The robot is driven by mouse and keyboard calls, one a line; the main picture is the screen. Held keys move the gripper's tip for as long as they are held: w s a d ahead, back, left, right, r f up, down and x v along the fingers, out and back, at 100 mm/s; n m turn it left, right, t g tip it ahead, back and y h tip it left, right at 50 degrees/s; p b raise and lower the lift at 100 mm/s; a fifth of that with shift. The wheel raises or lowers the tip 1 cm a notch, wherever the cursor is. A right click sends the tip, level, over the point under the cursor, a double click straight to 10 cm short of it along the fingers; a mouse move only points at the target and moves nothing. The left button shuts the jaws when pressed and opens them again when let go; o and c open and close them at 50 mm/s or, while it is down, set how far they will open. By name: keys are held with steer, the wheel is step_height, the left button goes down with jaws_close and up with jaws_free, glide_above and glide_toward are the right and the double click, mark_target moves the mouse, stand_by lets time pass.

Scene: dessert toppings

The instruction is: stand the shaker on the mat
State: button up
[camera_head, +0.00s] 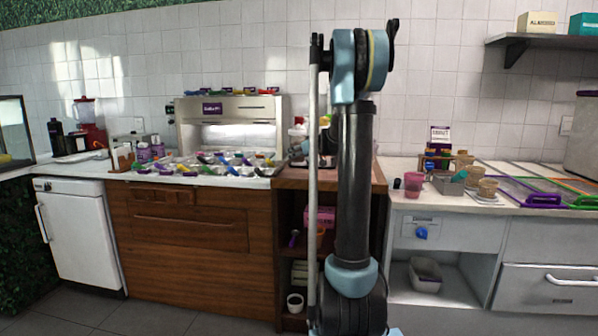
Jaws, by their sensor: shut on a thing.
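My own arm rises through the middle of the view and bends over at the top. I cannot pick out the shaker for sure. Several small items (299,127) with red and white parts show just left of the arm, above the wooden counter (289,183), but they are too small and too covered to name. I cannot make out the mat, as the arm covers much of that counter.
Left of the arm, many colourful scoops and tubs (220,163) crowd the white counter before a steel machine (230,128). On the right counter stand a pink cup (413,184), a grey metal container (448,183) and several brown cups (487,188). Purple-framed lids (520,192) lie farther right.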

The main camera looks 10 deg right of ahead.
steer(key=shift+d+f, duration=0.15)
steer(key=shift+f, duration=0.45)
steer(key=shift+d+f, duration=0.15)
steer(key=shift+f, duration=2.3)
steer(key=o, duration=1.3)
